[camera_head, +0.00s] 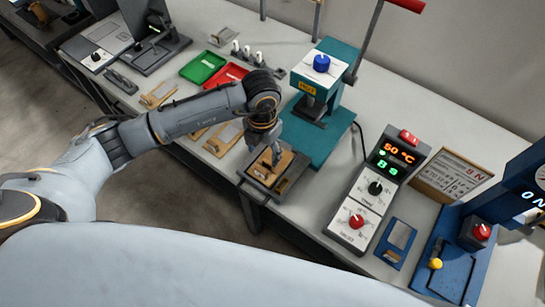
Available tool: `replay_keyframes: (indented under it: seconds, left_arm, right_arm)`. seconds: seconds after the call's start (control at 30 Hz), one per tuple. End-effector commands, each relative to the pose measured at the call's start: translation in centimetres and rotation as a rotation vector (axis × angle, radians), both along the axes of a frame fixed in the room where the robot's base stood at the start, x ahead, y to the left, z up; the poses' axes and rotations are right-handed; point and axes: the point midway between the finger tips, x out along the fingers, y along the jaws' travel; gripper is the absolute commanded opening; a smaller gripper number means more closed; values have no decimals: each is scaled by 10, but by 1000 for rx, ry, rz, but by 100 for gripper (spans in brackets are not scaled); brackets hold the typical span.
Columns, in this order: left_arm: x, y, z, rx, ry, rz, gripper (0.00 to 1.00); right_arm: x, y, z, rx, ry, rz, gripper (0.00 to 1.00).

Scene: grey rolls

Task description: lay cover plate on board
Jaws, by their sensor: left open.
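My left gripper (273,153) reaches in from the left and points down over a tan board (287,160) in a dark holder (291,181) near the front edge of the bench. Its fingers are open. A grey piece shows on the tan board beside the fingertips, and the gripper partly hides it. I cannot tell whether the fingers touch it. A tan board with a pale grey plate (224,137) lies to the left of the holder. I cannot tell for sure which piece is the cover plate. My right gripper is not in view.
Green (202,67) and red (228,75) trays lie behind my arm. The bench's front edge is close to the holder.

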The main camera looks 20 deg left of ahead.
Motion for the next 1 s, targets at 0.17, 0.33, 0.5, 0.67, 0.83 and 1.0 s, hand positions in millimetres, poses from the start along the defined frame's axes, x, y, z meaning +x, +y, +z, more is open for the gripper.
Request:
replay_keyframes:
  seconds: [0.17,0.33,0.5,0.67,0.83,1.0]
  left_arm:
    - [0,-3,-11,-2,3,0,60]
    - [0,-8,-37,0,5,1,60]
    - [1,-7,-54,-2,1,0,60]
    - [2,-7,-56,-2,0,-1,60]
    - [2,-7,-56,-1,-1,-1,40]
    - [2,-7,-56,-1,-1,-1,7]
  right_arm:
    - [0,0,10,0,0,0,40]
    - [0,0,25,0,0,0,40]
    - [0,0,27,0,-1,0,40]
    - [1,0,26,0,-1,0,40]
    - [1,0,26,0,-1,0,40]
    - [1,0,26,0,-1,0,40]
